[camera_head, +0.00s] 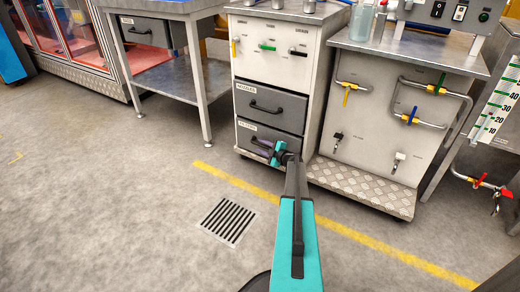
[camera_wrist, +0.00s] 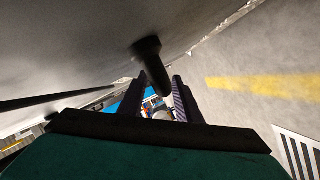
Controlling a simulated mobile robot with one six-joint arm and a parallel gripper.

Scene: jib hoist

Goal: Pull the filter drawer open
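The filter drawer (camera_head: 283,142) is the lower grey drawer in the white cabinet; its small label looks like "FILTERS". It looks flush with the cabinet front. My gripper (camera_head: 274,153) is in front of it and covers part of its dark handle. In the wrist view, the dark handle (camera_wrist: 150,58) stands out from the grey drawer front and reaches toward the space between the two fingers of my gripper (camera_wrist: 165,95). The fingers are apart, with a gap visible beside the handle. Whether either finger touches it cannot be told.
The upper drawer (camera_head: 270,105), labelled "NOZZLES", is shut. A valve panel cabinet (camera_head: 385,130) with a tread-plate base stands to the right, a metal table (camera_head: 180,78) to the left. A floor grate (camera_head: 228,221) and yellow line (camera_head: 350,234) lie in front; the left floor is clear.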

